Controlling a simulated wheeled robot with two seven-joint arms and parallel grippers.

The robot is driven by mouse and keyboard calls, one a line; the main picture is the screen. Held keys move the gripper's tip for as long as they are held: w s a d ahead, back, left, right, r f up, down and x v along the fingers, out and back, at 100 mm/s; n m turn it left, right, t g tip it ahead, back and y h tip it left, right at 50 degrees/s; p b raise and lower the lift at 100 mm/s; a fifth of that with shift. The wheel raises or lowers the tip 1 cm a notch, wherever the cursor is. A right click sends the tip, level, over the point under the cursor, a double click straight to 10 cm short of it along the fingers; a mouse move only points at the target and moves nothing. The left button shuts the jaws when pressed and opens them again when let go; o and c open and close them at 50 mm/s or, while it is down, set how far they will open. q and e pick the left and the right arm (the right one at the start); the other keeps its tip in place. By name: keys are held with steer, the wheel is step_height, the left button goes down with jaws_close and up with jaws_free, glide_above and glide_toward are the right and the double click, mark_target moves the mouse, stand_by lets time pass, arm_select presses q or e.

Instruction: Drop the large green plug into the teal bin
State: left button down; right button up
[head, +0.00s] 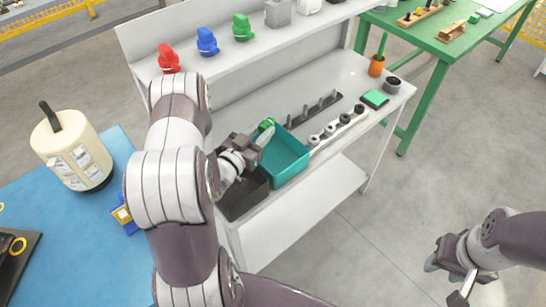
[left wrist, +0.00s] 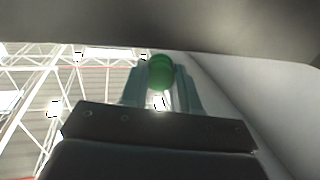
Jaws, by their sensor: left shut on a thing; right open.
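In the left wrist view the green plug (left wrist: 160,72) sits between the two fingers (left wrist: 161,85). The teal bin stands on the white bench, and its visible inside looks empty. My right gripper (head: 455,283) is open and empty over the floor at the lower right, far from the bin.
A dark bin (head: 243,196) adjoins the teal bin on the near side. Beyond it are a dark rack with pegs (head: 313,110) and a white strip with several round parts (head: 339,123). A shelf (head: 290,32) with red, blue and green items overhangs the bench's back.

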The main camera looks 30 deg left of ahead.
arm_select(q)
steer(key=c, duration=0.9)
jaws_free()
steer(key=shift+o, duration=0.7)
steer(key=d+r, duration=1.1)
steer(key=shift+w+d, duration=0.25)
steer(key=shift+d, duration=0.1)
